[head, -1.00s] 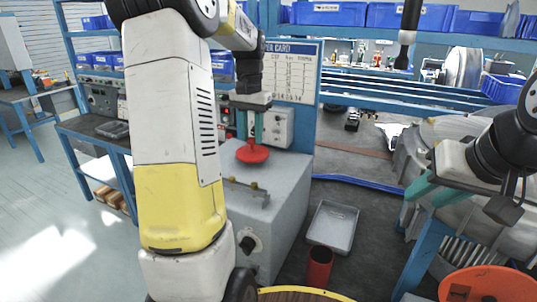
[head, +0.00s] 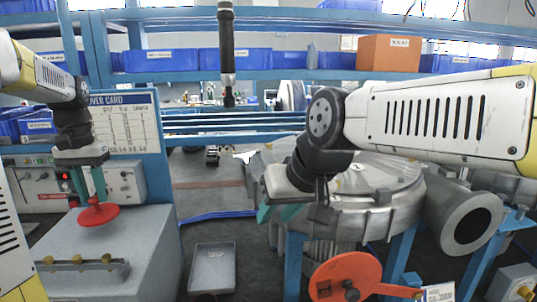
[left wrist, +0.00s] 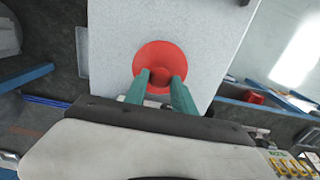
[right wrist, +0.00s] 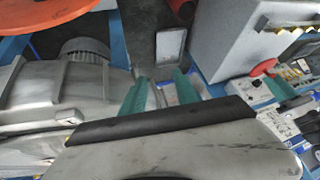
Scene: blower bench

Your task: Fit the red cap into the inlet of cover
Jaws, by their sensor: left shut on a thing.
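The red cap (head: 98,214) is a round disc with a raised knob, at the left in the head view. My left gripper (head: 92,190) is shut on its knob from above. The cap is at the top of a grey cabinet (head: 120,245); I cannot tell whether it touches. It also shows in the left wrist view (left wrist: 158,58), between the fingers. The grey metal cover (head: 385,180) is at the right, partly behind my right arm. A round dark opening (head: 472,228) faces forward on its right side. My right gripper (head: 285,212) is open and empty in front of the cover.
A grey tray (head: 213,268) lies on the dark surface between cabinet and cover. An orange-red disc (head: 345,278) stands low in front of the cover. A bar with brass knobs (head: 80,265) is on the cabinet's front. A black tool (head: 227,50) hangs above the middle.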

